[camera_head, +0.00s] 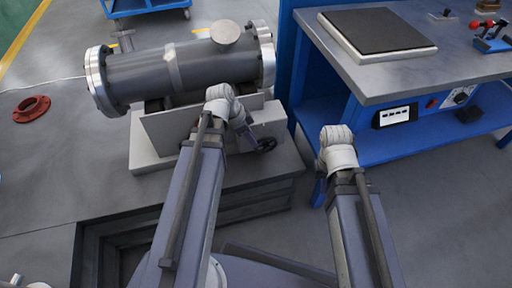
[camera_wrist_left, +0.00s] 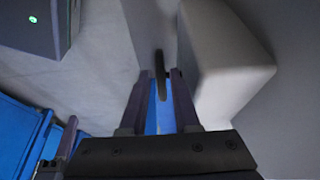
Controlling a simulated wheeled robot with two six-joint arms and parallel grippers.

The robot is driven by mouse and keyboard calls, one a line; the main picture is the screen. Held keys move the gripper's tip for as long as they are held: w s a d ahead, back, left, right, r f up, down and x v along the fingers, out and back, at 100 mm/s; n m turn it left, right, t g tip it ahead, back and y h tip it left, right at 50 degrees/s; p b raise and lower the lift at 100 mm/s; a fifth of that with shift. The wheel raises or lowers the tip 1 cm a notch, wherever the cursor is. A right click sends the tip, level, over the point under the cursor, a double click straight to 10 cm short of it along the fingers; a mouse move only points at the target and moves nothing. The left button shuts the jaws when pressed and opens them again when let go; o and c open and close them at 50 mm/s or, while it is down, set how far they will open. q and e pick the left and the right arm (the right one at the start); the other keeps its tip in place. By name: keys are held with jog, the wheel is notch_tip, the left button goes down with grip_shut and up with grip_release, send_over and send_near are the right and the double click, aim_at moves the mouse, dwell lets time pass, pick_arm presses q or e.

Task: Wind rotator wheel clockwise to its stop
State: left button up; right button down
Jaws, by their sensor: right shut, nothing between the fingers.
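The rotator wheel (camera_head: 266,146) is a small dark handwheel at the right end of the rotator's light grey base. My left gripper (camera_head: 252,144) reaches it from the left. In the left wrist view, the wheel (camera_wrist_left: 161,75) shows edge-on as a dark rim between the fingertips of my left gripper (camera_wrist_left: 162,78). The fingers are apart, with narrow gaps seeming to show on both sides of the rim. The grey flanged shell (camera_head: 180,70) lies on the rotator. My right gripper (camera_wrist_left: 67,138) shows at the lower left of the wrist view, shut and empty; the head view hides it behind its wrist.
A blue workbench (camera_head: 385,82) with a grey top stands at the right. A red flange ring (camera_head: 31,108) lies at the left. The rotator's pale base plate (camera_head: 150,155) sits on a stepped grey platform (camera_head: 55,185). Open floor (camera_head: 445,200) shows at the lower right.

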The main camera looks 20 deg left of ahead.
aim_at(265, 142)
pick_arm(q)
jog(key=b+x, duration=0.2)
jog(key=x, duration=0.2)
jog(key=shift+b, duration=0.35)
jog(key=shift+r, duration=0.1)
grip_shut()
